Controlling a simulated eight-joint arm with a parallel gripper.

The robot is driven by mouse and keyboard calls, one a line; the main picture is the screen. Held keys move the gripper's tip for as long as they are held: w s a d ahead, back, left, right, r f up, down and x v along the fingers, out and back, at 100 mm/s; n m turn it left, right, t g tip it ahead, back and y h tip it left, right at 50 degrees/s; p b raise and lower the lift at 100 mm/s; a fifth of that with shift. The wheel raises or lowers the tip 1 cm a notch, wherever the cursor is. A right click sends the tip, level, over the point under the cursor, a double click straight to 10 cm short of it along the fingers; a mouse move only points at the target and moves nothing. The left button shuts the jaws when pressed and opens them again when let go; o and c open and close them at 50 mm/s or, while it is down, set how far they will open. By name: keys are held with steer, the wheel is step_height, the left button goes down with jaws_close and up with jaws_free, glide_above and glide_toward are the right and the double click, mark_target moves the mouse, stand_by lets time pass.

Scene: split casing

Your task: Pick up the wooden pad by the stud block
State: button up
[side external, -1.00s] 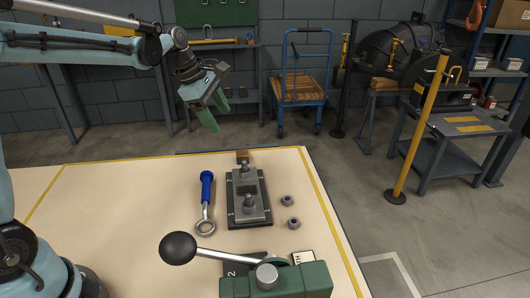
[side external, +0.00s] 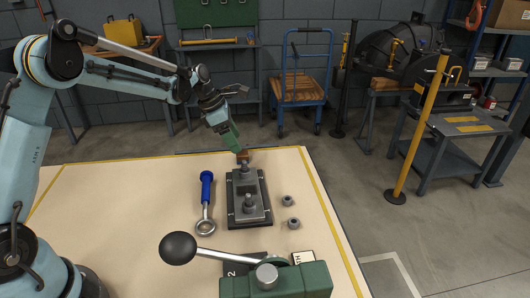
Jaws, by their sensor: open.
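The wooden pad (side external: 243,154) is a small brown block at the far end of the stud block, partly hidden by my gripper's finger. The stud block (side external: 249,208) is a dark grey plate with upright studs, lying on the table. My gripper (side external: 236,148) has green fingers and points down at the pad from above and behind. It is open, with its fingertips at or just beside the pad. I cannot tell from this view whether they touch it or sit around it.
A blue-handled ring wrench (side external: 206,190) lies left of the stud block. Two nuts (side external: 287,201) lie to its right. A green clamp with a black-knobbed lever (side external: 275,280) stands at the front. The table's left side (side external: 110,205) is clear.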

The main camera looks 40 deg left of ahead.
mark_target(243, 152)
steer(key=x, duration=0.4)
steer(key=shift+d+f, duration=0.3)
steer(key=shift+d, duration=0.05)
steer(key=shift+c, duration=0.5)
steer(key=c, duration=1)
steer(key=shift+r, duration=0.15)
steer(key=r, duration=0.4)
steer(key=shift+d+r, duration=0.15)
steer(key=shift+d, duration=0.05)
steer(key=s+d+r, duration=0.1)
steer(key=d+r, duration=0.1)
steer(key=d, duration=0.1)
steer(key=s+d+r, duration=0.2)
steer(key=d, duration=0.1)
steer(key=s+d+r, duration=0.2)
steer(key=d, duration=0.2)
steer(key=shift+r, duration=0.25)
